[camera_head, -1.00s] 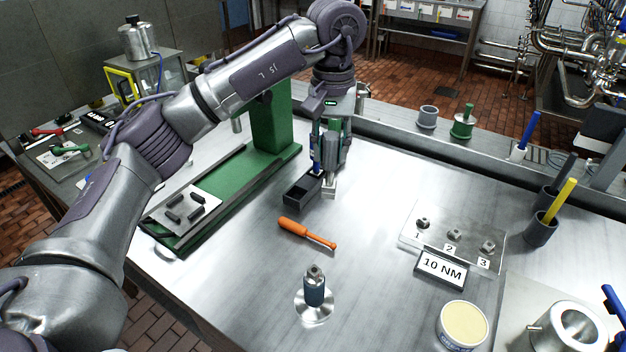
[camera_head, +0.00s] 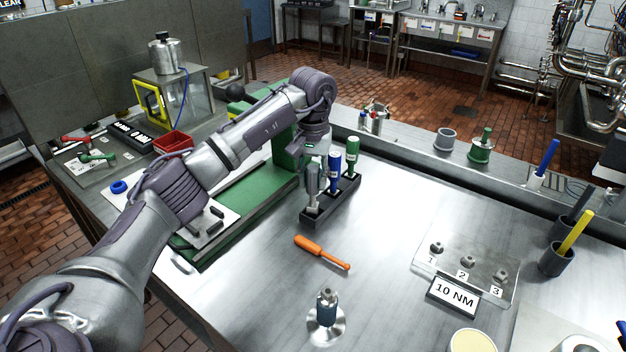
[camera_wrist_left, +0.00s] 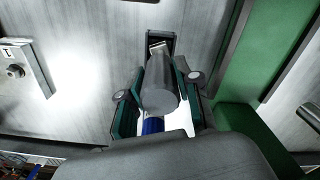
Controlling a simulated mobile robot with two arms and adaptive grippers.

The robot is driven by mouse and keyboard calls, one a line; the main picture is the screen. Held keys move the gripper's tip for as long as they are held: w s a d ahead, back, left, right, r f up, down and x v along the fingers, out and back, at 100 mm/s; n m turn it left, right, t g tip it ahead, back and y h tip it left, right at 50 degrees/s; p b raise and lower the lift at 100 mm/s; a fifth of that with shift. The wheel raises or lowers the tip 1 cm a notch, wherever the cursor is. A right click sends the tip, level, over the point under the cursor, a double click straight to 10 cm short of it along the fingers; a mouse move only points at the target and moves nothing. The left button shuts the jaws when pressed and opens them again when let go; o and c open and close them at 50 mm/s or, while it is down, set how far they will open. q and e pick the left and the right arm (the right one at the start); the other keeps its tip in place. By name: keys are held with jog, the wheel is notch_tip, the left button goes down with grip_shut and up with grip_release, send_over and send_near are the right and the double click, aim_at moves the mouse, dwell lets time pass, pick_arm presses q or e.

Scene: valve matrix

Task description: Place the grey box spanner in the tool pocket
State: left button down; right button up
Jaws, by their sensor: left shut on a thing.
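The grey box spanner (camera_head: 313,180) stands upright at the front end of the black tool rack (camera_head: 345,203). My left gripper (camera_head: 316,166) is shut on its upper part, largely hidden by its own wrist in the head view. In the left wrist view the left gripper (camera_wrist_left: 160,100) has its fingers on either side of the grey spanner (camera_wrist_left: 160,88). The spanner's metal end reaches the black pocket (camera_wrist_left: 154,38); how deep it sits I cannot tell. My right gripper is not in view.
A blue-handled tool (camera_head: 335,172) and a green-handled tool (camera_head: 353,155) stand in the rack behind the spanner. The green stand (camera_head: 250,185) is close on the left.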

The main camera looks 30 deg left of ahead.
pick_arm(q)
jog(key=shift+f, duration=1)
jog(key=c, duration=0.8)
grip_release()
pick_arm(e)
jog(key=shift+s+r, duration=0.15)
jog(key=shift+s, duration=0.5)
pick_arm(q)
jog(key=shift+r, duration=0.4)
notch_tip(320, 180, up, 12)
jog(key=shift+f+b, duration=0.2)
jog(key=shift+b, duration=0.4)
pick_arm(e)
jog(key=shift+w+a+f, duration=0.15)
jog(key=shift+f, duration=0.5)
